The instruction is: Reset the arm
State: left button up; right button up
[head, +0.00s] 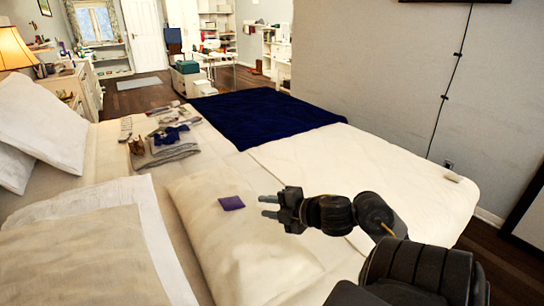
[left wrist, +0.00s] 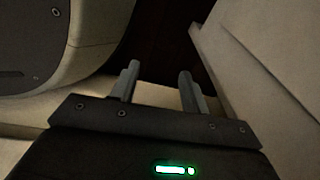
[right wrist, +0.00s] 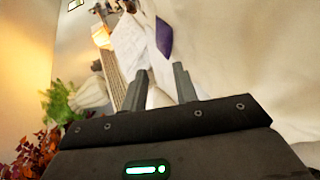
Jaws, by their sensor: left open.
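My right arm reaches in from the lower right in the head view. Its gripper (head: 268,206) is over the bed, to the right of a small purple cloth (head: 231,203) on a pillow. In the right wrist view its two fingers (right wrist: 160,72) stand apart with nothing between them; a purple patch (right wrist: 164,37) shows beyond. My left gripper is outside the head view. In the left wrist view its fingers (left wrist: 158,78) are apart and empty, near pale surfaces and a dark gap.
The bed (head: 400,190) carries a dark blue blanket (head: 262,115), a group of folded clothes (head: 165,150) and several pillows (head: 45,125). A lamp (head: 14,50) stands at the left. A small pale object (head: 453,177) lies at the bed's right edge. Dark floor lies beyond.

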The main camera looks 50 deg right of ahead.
jog(key=shift+s+r, duration=0.2)
jog(key=shift+s, duration=0.35)
